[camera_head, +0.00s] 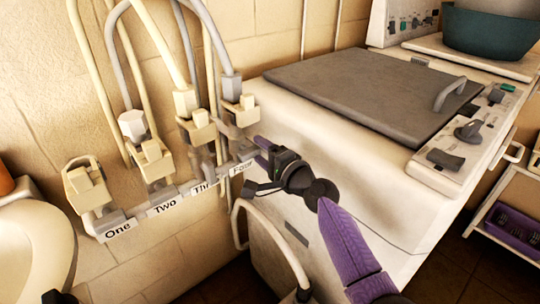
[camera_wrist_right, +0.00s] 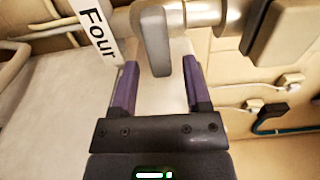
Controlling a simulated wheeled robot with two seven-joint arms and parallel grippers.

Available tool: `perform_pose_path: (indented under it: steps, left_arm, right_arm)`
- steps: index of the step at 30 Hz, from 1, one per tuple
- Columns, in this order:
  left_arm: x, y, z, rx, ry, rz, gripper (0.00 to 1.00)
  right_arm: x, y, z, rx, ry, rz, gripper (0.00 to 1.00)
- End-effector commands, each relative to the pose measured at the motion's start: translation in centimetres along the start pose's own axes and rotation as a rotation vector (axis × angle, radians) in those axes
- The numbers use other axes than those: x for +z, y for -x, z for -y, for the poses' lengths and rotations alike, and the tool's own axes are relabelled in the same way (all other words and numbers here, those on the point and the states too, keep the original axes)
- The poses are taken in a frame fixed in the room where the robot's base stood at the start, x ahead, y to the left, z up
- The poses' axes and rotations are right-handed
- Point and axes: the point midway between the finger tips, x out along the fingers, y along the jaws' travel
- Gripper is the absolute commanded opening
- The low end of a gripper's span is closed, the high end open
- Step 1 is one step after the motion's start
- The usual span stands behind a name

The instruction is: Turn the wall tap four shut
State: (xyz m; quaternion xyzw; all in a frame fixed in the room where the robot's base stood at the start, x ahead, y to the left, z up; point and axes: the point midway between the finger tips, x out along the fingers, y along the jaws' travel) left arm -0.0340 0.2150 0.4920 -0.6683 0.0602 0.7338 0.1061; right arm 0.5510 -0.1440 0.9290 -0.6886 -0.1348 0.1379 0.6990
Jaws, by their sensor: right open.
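Wall tap four (camera_head: 241,114) is the rightmost of a row of cream taps on the wall, above the label "Four" (camera_head: 242,167). In the right wrist view its grey lever (camera_wrist_right: 161,52) points down towards my gripper, with the label "Four" (camera_wrist_right: 95,27) to its left. My right gripper (camera_head: 257,151) is at the tap's lower right. In the wrist view its purple fingers (camera_wrist_right: 159,76) are open, one on each side of the lever's end, with gaps on both sides. The exact depth of the lever between the fingers is unclear. My left gripper is not seen.
Taps one (camera_head: 86,185), two (camera_head: 153,158) and three (camera_head: 199,128) stand to the left, with hoses rising behind. A white machine with a grey lid (camera_head: 370,88) is close on the right of the gripper. A pale basin (camera_head: 40,245) is at the left edge.

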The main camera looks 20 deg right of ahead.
Motion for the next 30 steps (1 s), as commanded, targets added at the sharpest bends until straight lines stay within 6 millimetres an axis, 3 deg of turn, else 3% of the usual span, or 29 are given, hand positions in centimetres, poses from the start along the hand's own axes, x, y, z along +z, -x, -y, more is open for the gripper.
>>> perform_pose_path:
  steps: [6, 12, 27, 29, 30]
  left_arm:
    - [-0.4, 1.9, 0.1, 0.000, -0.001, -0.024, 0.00]
    - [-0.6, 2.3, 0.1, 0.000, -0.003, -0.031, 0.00]
    - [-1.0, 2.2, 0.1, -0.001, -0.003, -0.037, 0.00]
    - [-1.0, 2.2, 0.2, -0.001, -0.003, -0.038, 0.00]
    - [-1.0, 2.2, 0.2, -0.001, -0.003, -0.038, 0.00]
  right_arm:
    - [0.0, 5.1, 0.3, 0.003, 0.001, 0.001, 0.60]
    - [0.0, 8.3, 0.1, 0.002, 0.000, 0.001, 0.60]
    - [0.0, 8.8, -0.1, 0.005, 0.001, 0.000, 0.60]
    - [-0.1, 9.0, -1.5, 0.040, 0.018, -0.010, 0.60]
    - [-0.2, 9.3, -3.4, 0.090, 0.043, -0.023, 0.60]
